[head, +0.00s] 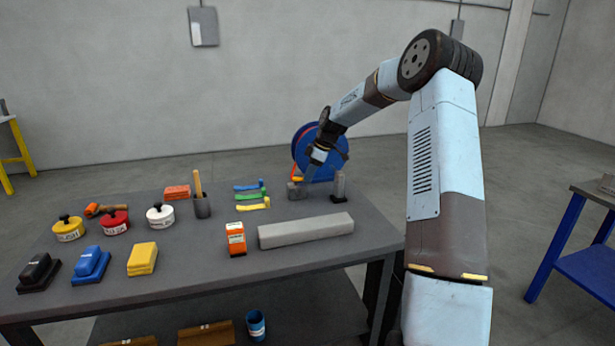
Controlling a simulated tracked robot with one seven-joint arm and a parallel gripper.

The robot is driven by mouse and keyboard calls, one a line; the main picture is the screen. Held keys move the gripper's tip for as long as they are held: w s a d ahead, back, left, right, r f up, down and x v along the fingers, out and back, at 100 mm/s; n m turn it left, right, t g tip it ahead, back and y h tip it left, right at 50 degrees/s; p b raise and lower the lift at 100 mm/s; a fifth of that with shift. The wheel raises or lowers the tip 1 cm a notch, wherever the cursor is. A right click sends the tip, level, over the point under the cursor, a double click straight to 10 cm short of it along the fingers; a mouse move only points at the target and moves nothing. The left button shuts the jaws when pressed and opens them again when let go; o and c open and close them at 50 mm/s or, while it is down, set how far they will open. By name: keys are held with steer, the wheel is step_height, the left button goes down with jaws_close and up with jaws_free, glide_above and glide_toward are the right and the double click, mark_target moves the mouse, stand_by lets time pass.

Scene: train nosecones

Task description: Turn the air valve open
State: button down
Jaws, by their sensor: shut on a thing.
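The air valve (296,191) looks like a small grey block near the back right of the table, with an orange lever (296,173) above it. My gripper (309,172) reaches down from the right at the lever, in front of a blue hose reel. It is shut on the lever, though the fingertips are small and partly hidden here. The lever's exact angle is hard to make out.
The blue reel (320,171) stands close behind my gripper. A grey cylinder on a black base (339,187) stands just right of the valve. A long grey bar (306,230) and orange box (236,238) lie in front. Blue, green and yellow pieces (252,196) lie left.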

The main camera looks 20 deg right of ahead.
steer(key=shift+w+d+n+g, duration=0.15)
steer(key=shift+w+n+g, duration=0.35)
steer(key=shift+n, duration=0.65)
steer(key=shift+w+d+n+g, duration=0.1)
steer(key=shift+w+n+g, duration=0.4)
steer(key=shift+n, duration=0.65)
steer(key=c, duration=1.1)
jaws_free()
steer(key=v, duration=1.3)
steer(key=shift+d+r, duration=0.25)
steer(key=shift+d, duration=0.05)
steer(key=shift+a, duration=0.1)
